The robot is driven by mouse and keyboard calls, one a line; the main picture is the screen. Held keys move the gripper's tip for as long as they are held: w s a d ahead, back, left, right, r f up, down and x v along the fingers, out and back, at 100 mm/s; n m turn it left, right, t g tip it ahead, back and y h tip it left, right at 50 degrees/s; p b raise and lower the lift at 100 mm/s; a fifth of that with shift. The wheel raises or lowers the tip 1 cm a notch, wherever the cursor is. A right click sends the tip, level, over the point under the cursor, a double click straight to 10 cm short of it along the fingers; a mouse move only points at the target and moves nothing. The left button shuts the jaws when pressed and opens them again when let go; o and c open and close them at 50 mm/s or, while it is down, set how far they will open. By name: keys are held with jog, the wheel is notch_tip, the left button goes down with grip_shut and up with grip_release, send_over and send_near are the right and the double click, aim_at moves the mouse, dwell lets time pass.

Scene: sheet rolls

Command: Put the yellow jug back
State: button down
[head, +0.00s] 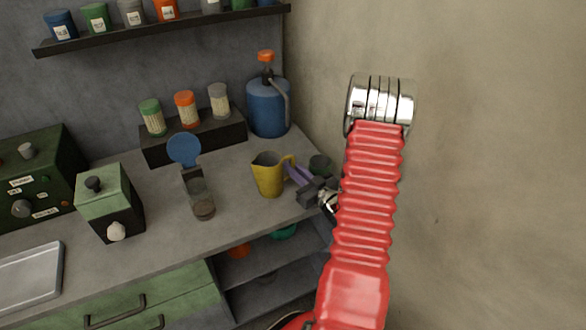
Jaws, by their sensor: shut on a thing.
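The yellow jug (268,176) stands upright on the grey counter, or very close above it, near its right end. Its handle points right, toward my gripper (299,178). My red arm comes up from the bottom right, and my gripper reaches left to the jug's handle side. The purplish fingers are shut at the handle. The exact grip on the handle is small and hard to make out. I cannot tell whether the jug's base touches the counter.
A dark green cup (320,165) stands just behind my gripper. A grinder-like device with a blue disc (184,149) is left of the jug. A blue pump bottle (267,106) and a spice rack (193,139) stand behind. Open shelves (265,262) lie below the counter.

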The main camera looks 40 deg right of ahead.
jog(key=c, duration=1.8)
grip_release()
jog(key=s, duration=0.8)
jog(key=s+a, duration=0.1)
jog(key=s, duration=0.3)
jog(key=shift+s, duration=0.1)
